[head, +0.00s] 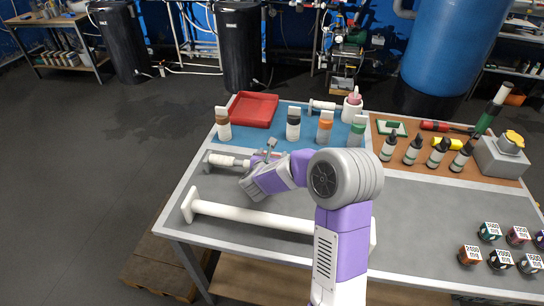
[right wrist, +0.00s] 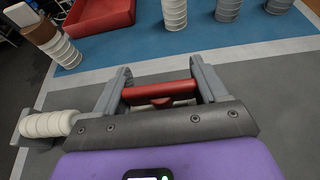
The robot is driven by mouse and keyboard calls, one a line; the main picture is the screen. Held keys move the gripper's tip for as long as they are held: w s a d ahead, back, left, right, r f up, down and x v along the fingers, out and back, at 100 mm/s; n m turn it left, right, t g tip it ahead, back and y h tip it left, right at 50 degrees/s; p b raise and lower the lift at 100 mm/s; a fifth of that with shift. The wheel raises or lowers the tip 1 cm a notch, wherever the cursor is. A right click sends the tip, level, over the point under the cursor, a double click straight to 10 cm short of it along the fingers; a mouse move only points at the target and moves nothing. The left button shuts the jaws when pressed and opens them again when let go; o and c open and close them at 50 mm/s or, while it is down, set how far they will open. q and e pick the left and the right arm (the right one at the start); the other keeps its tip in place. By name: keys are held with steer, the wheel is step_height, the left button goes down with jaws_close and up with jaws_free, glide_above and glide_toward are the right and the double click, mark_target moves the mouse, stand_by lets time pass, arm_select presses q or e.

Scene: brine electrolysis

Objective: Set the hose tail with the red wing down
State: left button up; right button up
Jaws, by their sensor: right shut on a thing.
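My right gripper (head: 260,156) is low over the left part of the grey bench and is shut on a red piece, likely the red wing (right wrist: 158,91). In the right wrist view the red bar spans between both fingers, with a small red tab below it. A white ribbed hose tail (head: 228,161) lies sideways just left of the gripper, at a grey end bracket. It also shows in the right wrist view (right wrist: 46,124), outside the left finger. Whether it joins the red piece is hidden by the gripper. My left gripper is out of view.
Upright ribbed hose tails with brown (head: 223,124), black (head: 293,124), orange (head: 325,127) and green (head: 357,131) tops stand on a blue mat (head: 262,139). A red tray (head: 253,109) is behind. A long white pipe (head: 255,216) lies in front of my gripper.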

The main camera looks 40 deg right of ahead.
steer(key=o, duration=1.1)
steer(key=shift+f, duration=0.15)
steer(key=shift+c, duration=0.2)
steer(key=o, duration=0.4)
steer(key=shift+o, duration=0.2)
steer(key=shift+s+a+r, duration=0.1)
steer(key=shift+a+r, duration=0.1)
steer(key=shift+r, duration=0.15)
steer(key=p+v, duration=0.1)
steer(key=v, duration=1)
steer(key=shift+s+a, duration=0.15)
steer(key=shift+s, duration=0.05)
